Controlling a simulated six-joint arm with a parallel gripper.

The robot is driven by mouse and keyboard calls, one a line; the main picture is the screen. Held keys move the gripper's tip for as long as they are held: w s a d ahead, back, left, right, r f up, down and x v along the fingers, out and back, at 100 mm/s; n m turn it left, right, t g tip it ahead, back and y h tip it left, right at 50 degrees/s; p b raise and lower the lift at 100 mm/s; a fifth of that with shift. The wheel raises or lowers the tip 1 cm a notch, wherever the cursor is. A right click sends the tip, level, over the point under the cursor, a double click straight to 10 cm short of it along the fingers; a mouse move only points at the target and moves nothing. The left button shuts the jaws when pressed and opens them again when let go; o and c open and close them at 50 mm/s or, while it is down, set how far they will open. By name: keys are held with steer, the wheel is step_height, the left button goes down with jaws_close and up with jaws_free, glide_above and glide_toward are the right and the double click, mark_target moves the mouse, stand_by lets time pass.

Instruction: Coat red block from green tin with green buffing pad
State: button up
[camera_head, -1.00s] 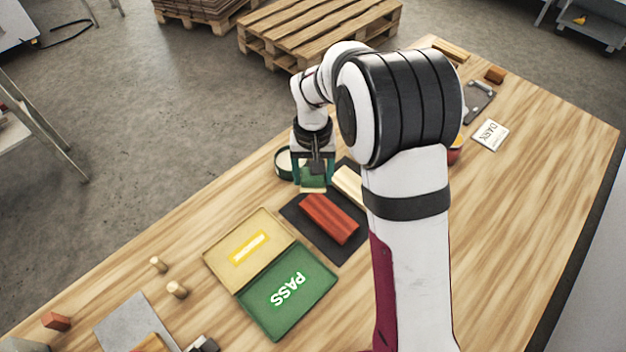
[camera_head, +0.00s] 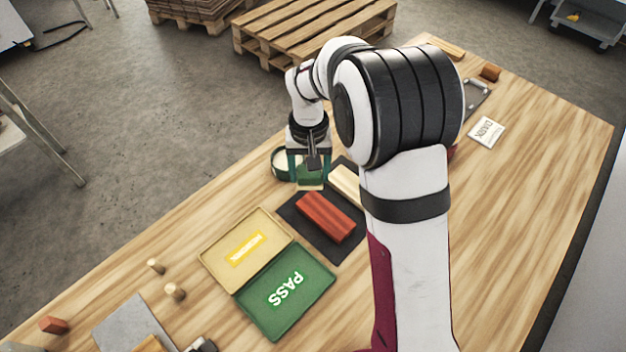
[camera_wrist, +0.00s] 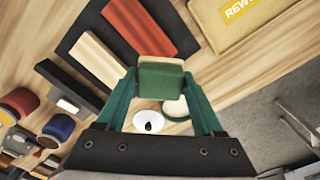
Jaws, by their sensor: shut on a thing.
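My gripper (camera_head: 307,172) is shut on a green buffing pad with a pale wooden-looking part; the pad (camera_wrist: 160,80) sits between the fingertips in the wrist view. The green tin (camera_head: 278,159), round with pale contents, stands just left of my gripper and is partly hidden by it. In the wrist view the tin (camera_wrist: 176,107) shows beyond the pad. The pad looks close to the tin; I cannot tell whether they touch. The red block (camera_head: 325,217) lies on a dark mat (camera_head: 301,225), in front of my gripper, and also shows in the wrist view (camera_wrist: 138,27).
A pale block (camera_head: 345,181) lies beside the red one. Other colored tins (camera_wrist: 58,130) stand beyond the mat. The right tabletop is mostly clear.

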steer(key=shift+f, duration=0.1)
glide_above(310, 201)
steer(key=shift+f, duration=3.1)
steer(key=shift+s+d+f, duration=0.15)
steer(key=shift+s+f, duration=0.05)
steer(key=shift+f, duration=0.55)
steer(key=shift+c, duration=0.7)
steer(key=shift+s+d, duration=3.35)
steer(key=shift+d, duration=0.05)
steer(key=shift+w+a, duration=3.5)
steer(key=shift+a, duration=0.05)
steer(key=shift+r, duration=4)
